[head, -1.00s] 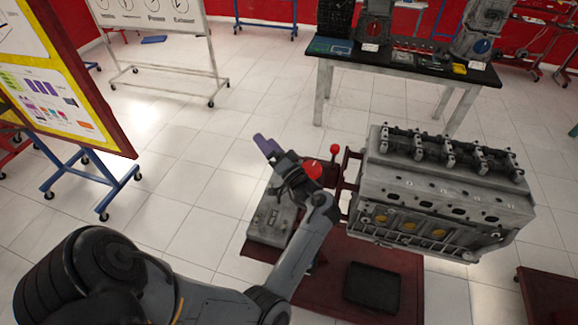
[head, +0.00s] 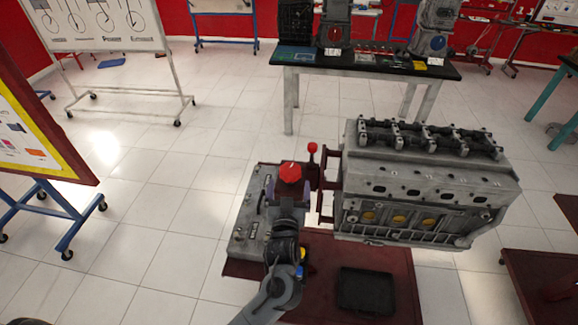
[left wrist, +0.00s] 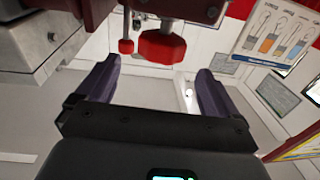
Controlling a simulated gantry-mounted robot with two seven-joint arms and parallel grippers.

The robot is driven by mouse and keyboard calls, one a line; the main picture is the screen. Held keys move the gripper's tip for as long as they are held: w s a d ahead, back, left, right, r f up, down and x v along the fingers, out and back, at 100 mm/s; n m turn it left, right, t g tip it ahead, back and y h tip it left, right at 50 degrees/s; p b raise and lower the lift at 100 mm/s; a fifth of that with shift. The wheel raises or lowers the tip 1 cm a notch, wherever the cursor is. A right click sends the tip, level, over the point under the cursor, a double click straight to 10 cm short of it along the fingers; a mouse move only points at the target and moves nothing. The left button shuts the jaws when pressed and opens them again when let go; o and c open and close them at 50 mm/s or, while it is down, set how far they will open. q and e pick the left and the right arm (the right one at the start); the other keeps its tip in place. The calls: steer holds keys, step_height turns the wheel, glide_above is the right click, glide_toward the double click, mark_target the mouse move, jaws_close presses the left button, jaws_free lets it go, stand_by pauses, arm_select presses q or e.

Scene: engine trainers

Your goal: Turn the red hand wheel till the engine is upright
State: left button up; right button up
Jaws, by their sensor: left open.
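The red hand wheel (head: 290,173) sits at the left end of the engine stand. My left gripper (head: 288,190) is just below it in the head view, with its fingers toward the wheel. In the left wrist view the red hand wheel (left wrist: 162,47) hangs ahead, between the lines of the open purple fingers (left wrist: 156,72). It appears beyond the fingertips; contact cannot be seen. The grey engine (head: 420,195) is held on the stand with its valve gear on top; whether it is exactly level I cannot tell. My right gripper is out of view.
A smaller red knob (head: 312,147) stands beside the wheel, also in the left wrist view (left wrist: 126,46). A black tray (head: 366,290) lies on the red base (head: 325,250). Open tiled floor lies left.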

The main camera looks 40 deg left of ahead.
mark_target(291, 162)
arm_select(q)
steer(key=x, duration=0.9)
steer(key=shift+a, duration=0.2)
steer(key=c, duration=0.9)
steer(key=shift+c, duration=0.2)
stand_by(0.4)
steer(key=o, duration=0.9)
steer(key=shift+o, duration=0.2)
steer(key=shift+d, duration=0.1)
steer(key=v, duration=1)
steer(key=shift+s+d, duration=0.2)
steer(key=shift+s, duration=0.05)
